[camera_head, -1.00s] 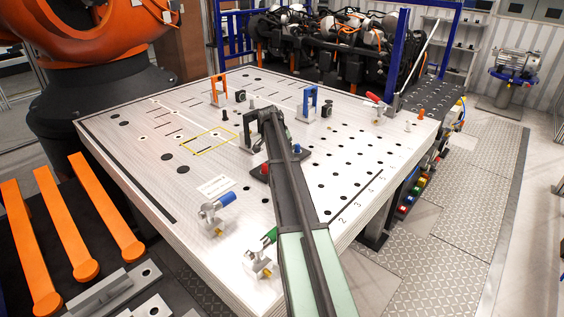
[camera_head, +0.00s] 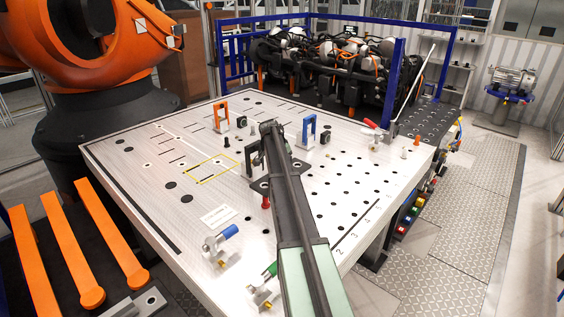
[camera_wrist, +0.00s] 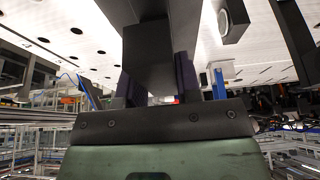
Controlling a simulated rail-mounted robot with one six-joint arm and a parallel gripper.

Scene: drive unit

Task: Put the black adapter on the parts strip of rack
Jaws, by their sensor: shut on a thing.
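My gripper (camera_wrist: 156,84) shows in the wrist view with its two dark fingers closed on the sides of a black block, which I take to be the black adapter (camera_wrist: 149,52). The block widens towards the top edge of the wrist view. In the head view my gripper (camera_head: 268,128) is at the far end of my arm, over the middle of the table, and the arm hides most of what it holds. A dark perforated strip (camera_head: 436,112) lies at the table's back right; I cannot tell whether it is the rack's parts strip.
An orange bracket (camera_head: 221,117) and a blue bracket (camera_head: 309,128) stand on the light table (camera_head: 140,160). A black stand (camera_head: 254,160) is close beside my arm. Blue-handled (camera_head: 221,238) and green-handled clamps are at the front. A blue frame (camera_head: 392,85) rises behind.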

